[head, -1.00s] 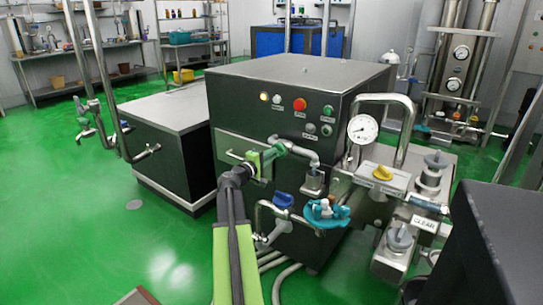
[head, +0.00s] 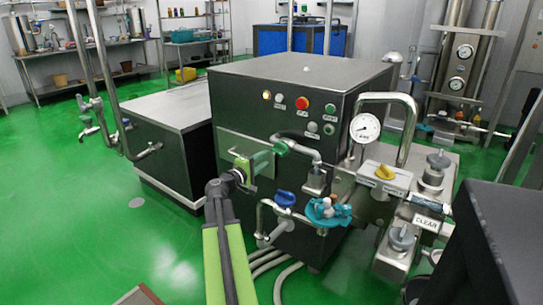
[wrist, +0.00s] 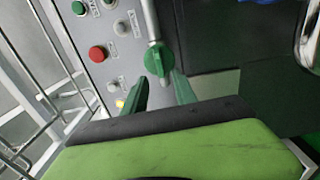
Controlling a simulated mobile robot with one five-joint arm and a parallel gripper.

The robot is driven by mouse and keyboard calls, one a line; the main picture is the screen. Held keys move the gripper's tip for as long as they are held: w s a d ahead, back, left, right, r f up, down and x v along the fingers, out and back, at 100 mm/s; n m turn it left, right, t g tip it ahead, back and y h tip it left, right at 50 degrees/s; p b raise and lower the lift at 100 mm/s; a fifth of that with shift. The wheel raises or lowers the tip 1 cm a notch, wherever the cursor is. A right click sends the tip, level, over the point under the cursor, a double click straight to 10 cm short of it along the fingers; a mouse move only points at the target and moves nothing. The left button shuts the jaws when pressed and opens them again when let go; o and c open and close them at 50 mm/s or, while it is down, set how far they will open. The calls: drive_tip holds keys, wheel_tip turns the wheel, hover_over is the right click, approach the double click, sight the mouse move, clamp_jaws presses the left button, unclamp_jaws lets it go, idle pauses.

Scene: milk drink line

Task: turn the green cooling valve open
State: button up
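The green valve knob (head: 281,148) sits on a metal pipe at the front of the dark machine. In the wrist view the green knob (wrist: 158,60) shows at the end of the pipe, just beyond my fingertips. My gripper (head: 262,160) is to the left of the knob and slightly below it in the head view. In the wrist view its two green fingers (wrist: 160,84) stand apart, with nothing between them. The knob appears centred ahead of the gap, not enclosed by the fingers.
A yellow knob (head: 384,172) and a pressure gauge (head: 365,128) are to the right. The control panel has a red button (head: 302,104). Green floor on the left is clear.

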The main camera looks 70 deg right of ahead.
drive_tip(key=v, duration=1)
drive_tip(key=shift+a, duration=0.35)
